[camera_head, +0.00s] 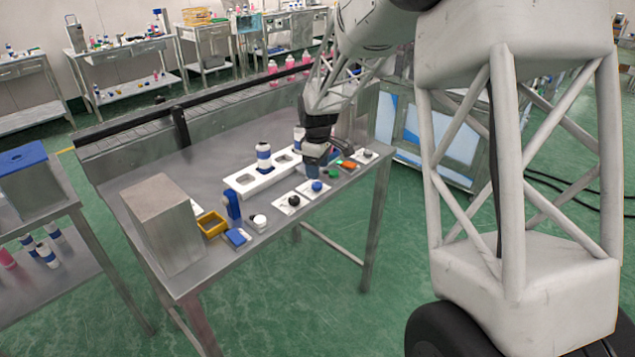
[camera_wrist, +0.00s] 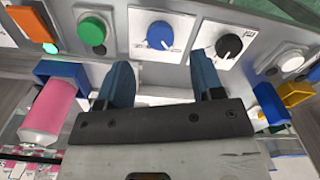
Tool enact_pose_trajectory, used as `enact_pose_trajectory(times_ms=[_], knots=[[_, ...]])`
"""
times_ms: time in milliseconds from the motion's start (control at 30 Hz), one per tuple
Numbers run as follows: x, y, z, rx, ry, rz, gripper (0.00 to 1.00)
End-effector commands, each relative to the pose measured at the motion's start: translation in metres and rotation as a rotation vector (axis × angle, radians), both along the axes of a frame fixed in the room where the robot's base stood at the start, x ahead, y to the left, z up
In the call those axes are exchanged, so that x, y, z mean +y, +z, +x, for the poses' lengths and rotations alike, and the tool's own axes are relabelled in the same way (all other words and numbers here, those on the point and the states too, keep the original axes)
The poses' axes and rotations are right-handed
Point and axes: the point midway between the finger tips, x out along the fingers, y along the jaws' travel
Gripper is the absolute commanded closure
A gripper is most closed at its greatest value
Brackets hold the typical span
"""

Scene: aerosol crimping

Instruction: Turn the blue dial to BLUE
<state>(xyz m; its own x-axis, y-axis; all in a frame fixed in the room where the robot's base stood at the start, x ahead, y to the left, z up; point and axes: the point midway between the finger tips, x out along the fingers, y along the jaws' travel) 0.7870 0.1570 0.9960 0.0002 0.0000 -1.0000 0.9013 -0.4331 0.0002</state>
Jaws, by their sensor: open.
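The blue dial (camera_wrist: 160,36) sits on a white square plate with small markings that I cannot read; its pointer direction is not clear. It also shows in the head view (camera_head: 317,186), on the front strip of the steel table. My gripper (camera_wrist: 161,64) is open and empty, with its two blue fingers apart. In the wrist view the dial lies beyond the fingertips, roughly centred between them and not touched. In the head view my gripper (camera_head: 318,152) is above and behind the dial.
A black dial (camera_wrist: 229,46) and a white button (camera_wrist: 292,62) are on one side of the blue dial; a green button (camera_wrist: 92,32) and a lit orange switch (camera_wrist: 30,25) are on the other. A white rack (camera_head: 240,182) stands behind. A pink bottle (camera_wrist: 48,108) is near one finger.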

Motion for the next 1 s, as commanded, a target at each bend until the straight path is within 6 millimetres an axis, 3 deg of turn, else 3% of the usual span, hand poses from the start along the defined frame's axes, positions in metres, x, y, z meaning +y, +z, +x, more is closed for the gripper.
enact_pose_trajectory(times_ms=[433,867,1000], knots=[[0.0,-0.05,0.0,0.001,0.0,0.0,0.39],[0.0,-0.057,0.0,0.0,0.0,0.0,0.39],[0.0,-0.057,0.0,0.0,0.0,0.0,0.58]])
